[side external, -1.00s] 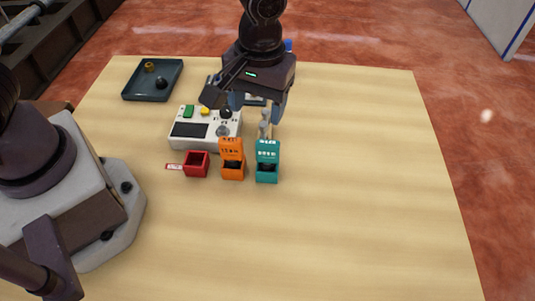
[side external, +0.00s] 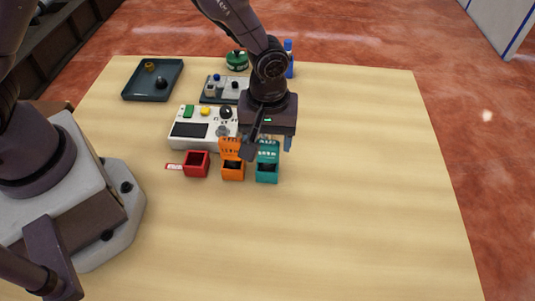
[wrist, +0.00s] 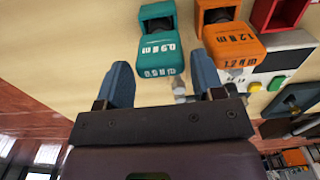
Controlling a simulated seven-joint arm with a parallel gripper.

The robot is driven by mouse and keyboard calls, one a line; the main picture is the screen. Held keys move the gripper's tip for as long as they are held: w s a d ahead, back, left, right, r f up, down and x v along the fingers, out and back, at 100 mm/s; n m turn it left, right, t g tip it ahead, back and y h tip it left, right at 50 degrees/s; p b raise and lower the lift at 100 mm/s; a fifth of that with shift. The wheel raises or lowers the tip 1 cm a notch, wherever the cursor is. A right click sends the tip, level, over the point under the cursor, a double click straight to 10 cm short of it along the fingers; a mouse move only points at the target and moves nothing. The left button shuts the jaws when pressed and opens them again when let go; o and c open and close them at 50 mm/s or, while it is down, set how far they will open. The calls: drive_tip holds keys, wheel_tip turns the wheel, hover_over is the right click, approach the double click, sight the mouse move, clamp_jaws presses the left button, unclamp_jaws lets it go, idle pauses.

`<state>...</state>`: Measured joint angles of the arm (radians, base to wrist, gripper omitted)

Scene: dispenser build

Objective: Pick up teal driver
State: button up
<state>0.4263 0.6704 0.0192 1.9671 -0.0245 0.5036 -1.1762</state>
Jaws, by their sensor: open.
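The teal driver unit (side external: 267,172), a teal block with an open front bin and a raised label panel, stands on the table at the right end of a row. In the wrist view its teal panel (wrist: 160,55) reads 0.9 mm and lies between and just ahead of my fingertips. My gripper (side external: 270,151) is open, above and just behind the teal unit, and covers part of its top in the side view. Both blue-grey fingers (wrist: 161,66) show apart in the wrist view, with nothing clasped. A small grey metal part (wrist: 181,90) behind the panels is partly hidden by my gripper.
An orange unit (side external: 232,172) marked 1.2 mm stands close to the left of the teal one, with a red bin (side external: 196,165) beyond it. A white control box (side external: 183,142) is behind them. A dark tray (side external: 140,92) is at the back left. The table's right and front are clear.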

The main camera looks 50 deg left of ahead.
sight(268, 152)
drive_tip(key=shift+s+d+f, duration=0.1)
drive_tip(key=shift+s+f, duration=0.05)
drive_tip(key=shift+f, duration=1.8)
drive_tip(key=c, duration=1)
drive_tip(key=shift+o, duration=0.2)
drive_tip(key=shift+r, duration=0.2)
wheel_tip(268, 152, up, 10)
drive_tip(key=shift+f, duration=0.1)
